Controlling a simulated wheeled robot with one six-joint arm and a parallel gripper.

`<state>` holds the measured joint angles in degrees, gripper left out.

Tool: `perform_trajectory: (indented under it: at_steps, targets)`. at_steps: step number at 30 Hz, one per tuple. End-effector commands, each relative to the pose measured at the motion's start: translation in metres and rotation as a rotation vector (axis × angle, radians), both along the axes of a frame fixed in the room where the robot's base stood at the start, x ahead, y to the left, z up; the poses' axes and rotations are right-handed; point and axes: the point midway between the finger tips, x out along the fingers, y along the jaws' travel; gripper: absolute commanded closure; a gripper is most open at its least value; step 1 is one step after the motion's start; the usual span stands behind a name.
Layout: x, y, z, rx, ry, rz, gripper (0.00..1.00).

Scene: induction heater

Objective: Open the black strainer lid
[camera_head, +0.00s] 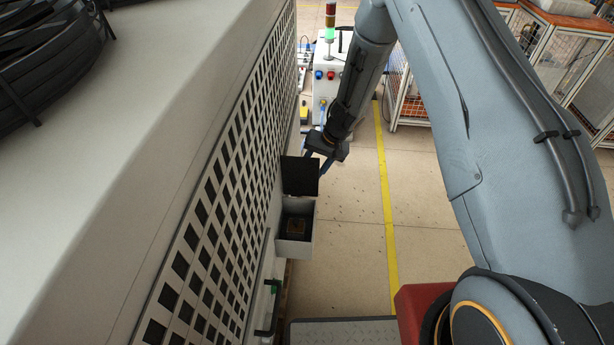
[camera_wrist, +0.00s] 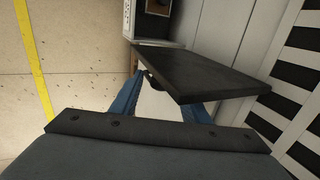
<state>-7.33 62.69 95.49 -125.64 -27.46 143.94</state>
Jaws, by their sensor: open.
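The black strainer lid (camera_head: 300,176) stands raised at the far edge of a white box (camera_head: 294,248) on the side of the large machine. The box's top is uncovered, and a brownish part shows inside. In the wrist view the lid (camera_wrist: 205,72) is a flat dark plate across the middle, with the box (camera_wrist: 182,25) beyond it. My gripper (camera_head: 318,166) is at the lid's far side, its blue fingers apart. In the wrist view my gripper (camera_wrist: 162,95) straddles a small dark knob (camera_wrist: 153,82) by the lid's edge. The lid hides part of the right finger; contact is unclear.
The perforated machine wall (camera_head: 215,190) runs close along the left. A control cabinet (camera_head: 327,78) with a lit signal tower stands beyond my gripper. Clear floor with a yellow line (camera_head: 386,200) lies to the right, with wire cages (camera_head: 412,100) farther back.

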Motion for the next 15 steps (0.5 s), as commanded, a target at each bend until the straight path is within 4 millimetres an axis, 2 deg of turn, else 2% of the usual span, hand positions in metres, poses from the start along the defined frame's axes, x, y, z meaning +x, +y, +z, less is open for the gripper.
perform_trajectory:
  at_steps: [6,15]
  targets:
    - [0.000,-0.012,0.027,-0.001,-0.002,0.000,0.58]
    - [-0.002,-0.015,0.035,-0.001,0.000,-0.001,0.58]
